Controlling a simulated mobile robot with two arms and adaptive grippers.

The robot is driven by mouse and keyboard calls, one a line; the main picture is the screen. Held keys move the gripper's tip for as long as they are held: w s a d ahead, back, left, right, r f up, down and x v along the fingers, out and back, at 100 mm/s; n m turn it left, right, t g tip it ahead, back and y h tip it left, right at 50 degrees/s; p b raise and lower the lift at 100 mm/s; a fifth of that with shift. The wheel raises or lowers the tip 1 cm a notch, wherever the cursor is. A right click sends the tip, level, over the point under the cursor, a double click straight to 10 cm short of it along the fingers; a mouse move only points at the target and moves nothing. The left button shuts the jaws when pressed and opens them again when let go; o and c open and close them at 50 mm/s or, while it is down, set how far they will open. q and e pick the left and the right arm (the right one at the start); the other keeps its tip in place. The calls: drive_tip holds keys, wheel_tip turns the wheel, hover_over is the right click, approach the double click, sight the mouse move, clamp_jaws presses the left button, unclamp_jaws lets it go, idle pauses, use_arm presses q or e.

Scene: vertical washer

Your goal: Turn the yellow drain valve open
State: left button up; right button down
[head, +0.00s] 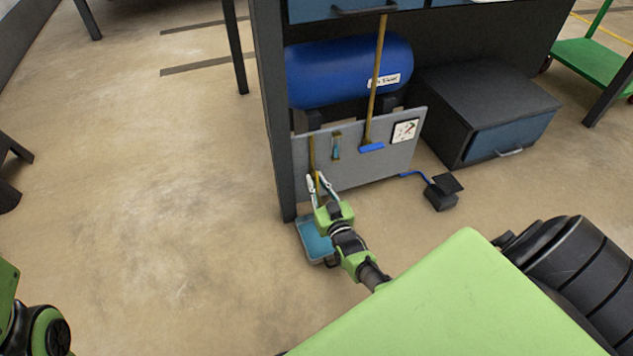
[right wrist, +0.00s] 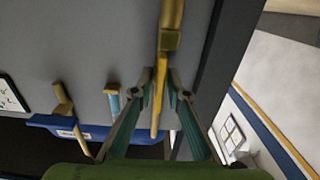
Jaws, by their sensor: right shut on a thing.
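The yellow drain valve (head: 312,152) is a narrow yellow lever at the left end of a grey panel (head: 400,165), low under the dark frame. In the right wrist view the yellow valve (right wrist: 170,40) runs down from the top edge, and its lower part lies between my fingers. My right gripper (head: 318,181) is shut on the valve; it also shows in the right wrist view (right wrist: 160,82). The fingers hide part of the lever in the head view. Only part of my left arm shows at the lower left, and its gripper is out of view.
A blue tank (head: 345,75) is above. A dark post (head: 283,190) stands close left. A blue tray (head: 315,240) is below. Floor at left is clear.

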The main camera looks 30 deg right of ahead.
drive_tip(key=shift+f, duration=0.1)
drive_tip(key=c, duration=2.2)
unclamp_jaws()
drive_tip(key=shift+a, duration=0.1)
drive_tip(key=v, duration=1.2)
